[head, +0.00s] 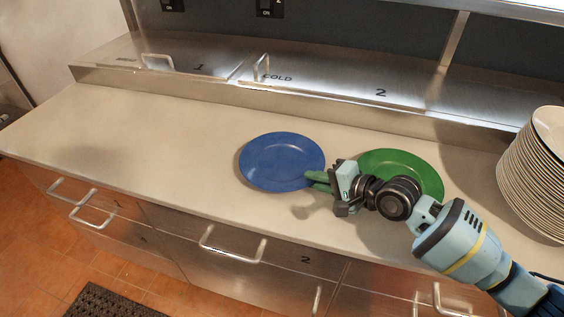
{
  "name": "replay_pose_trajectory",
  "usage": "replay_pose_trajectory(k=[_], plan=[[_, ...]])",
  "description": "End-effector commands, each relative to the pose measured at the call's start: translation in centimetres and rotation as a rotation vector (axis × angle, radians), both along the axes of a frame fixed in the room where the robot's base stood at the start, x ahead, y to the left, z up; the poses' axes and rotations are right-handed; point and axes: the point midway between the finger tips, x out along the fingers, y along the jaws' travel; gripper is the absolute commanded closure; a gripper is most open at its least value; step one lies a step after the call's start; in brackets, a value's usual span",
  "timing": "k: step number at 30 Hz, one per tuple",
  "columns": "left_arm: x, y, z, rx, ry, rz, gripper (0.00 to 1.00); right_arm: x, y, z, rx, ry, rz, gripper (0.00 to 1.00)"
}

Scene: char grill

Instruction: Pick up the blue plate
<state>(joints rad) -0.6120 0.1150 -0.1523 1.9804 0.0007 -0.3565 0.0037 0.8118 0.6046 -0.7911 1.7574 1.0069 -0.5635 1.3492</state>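The blue plate (281,160) lies flat on the light counter (180,140), left of a green plate (405,168). My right gripper (315,181) comes in from the right at the blue plate's lower right rim. Its two green fingers show a gap between them. The upper fingertip overlaps the rim in the picture, and the lower one is just beside it. I cannot tell if either finger touches the plate. My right wrist hides the lower left part of the green plate. My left gripper is not in view.
A tall stack of white plates (535,175) stands at the right end of the counter. A raised steel ledge with handled lids (320,82) runs along the back. Drawers with handles (232,248) are below the front edge. The counter's left part is clear.

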Motion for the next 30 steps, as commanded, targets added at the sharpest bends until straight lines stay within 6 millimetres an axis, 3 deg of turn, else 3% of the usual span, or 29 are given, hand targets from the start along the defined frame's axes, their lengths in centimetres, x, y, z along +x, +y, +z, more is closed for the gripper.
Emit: replay_pose_trajectory(k=[4, 8, 23, 30], plan=[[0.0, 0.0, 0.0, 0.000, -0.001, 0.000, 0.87, 0.0, 0.0, 0.0, 0.000, 0.000, 0.000, 0.86], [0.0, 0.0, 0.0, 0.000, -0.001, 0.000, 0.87, 0.0, 0.0, 0.0, 0.000, 0.000, 0.000, 1.00], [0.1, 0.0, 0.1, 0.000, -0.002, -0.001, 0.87, 0.0, 0.0, 0.4, 0.004, -0.005, -0.001, 1.00], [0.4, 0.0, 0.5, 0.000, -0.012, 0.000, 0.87, 0.1, 0.0, 2.8, 0.005, -0.010, 0.001, 1.00]])
